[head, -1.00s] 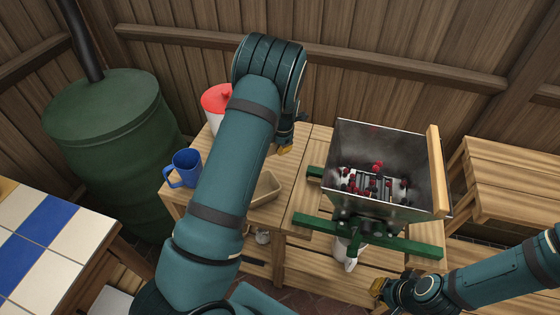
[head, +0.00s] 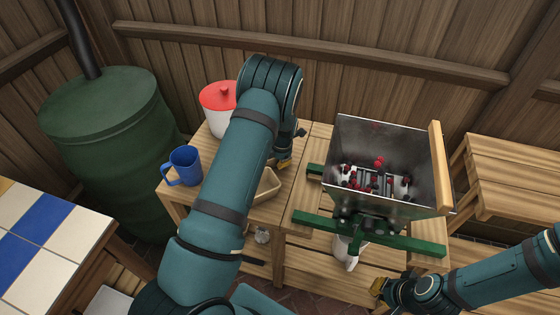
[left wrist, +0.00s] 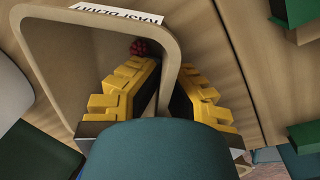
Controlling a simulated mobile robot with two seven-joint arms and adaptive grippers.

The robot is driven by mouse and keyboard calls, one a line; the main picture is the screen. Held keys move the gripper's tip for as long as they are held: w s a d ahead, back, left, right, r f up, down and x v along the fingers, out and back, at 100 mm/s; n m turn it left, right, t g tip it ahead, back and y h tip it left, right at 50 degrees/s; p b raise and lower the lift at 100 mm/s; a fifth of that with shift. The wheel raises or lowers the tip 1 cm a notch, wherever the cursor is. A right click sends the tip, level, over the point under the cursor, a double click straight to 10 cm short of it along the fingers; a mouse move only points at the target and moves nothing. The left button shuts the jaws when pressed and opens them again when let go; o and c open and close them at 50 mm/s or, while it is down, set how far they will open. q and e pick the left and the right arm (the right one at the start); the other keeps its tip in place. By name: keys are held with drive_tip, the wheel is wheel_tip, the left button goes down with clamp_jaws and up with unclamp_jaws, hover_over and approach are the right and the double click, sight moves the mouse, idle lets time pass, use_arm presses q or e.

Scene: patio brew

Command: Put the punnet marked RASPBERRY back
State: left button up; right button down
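The punnet (head: 268,186), a tan open box, stands on the wooden table beside my left forearm, which hides part of it. In the left wrist view the punnet (left wrist: 85,60) has a white label (left wrist: 118,14) on its rim, partly cut off and upside down, seemingly RASPBERRY. One dark red berry (left wrist: 139,47) lies inside. My left gripper (head: 284,162) is at the punnet's wall, its yellow fingers (left wrist: 168,78) on either side of that wall, one inside and one outside, with a small gap between. My right gripper (head: 378,288) is at the lower right, its fingers barely visible.
A metal hopper (head: 345,150) with berries stands on a green frame (head: 375,235) to the right. A blue mug (head: 185,166) and a white pot with a red lid (head: 218,97) stand left of my forearm. A slatted bench (head: 515,165) is at the right.

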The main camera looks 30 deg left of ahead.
use_arm(q)
drive_tip(key=o, duration=0.5)
drive_tip(key=shift+r, duration=0.1)
drive_tip(key=shift+r, duration=0.25)
wheel_tip(320, 180, up, 12)
drive_tip(key=s+d+p, duration=0.1)
drive_tip(key=p, duration=0.1)
drive_tip(key=shift+d+f+p, duration=0.2)
drive_tip(key=shift+d+p, duration=0.05)
drive_tip(key=shift+p, duration=0.1)
drive_tip(key=shift+s+f, duration=0.1)
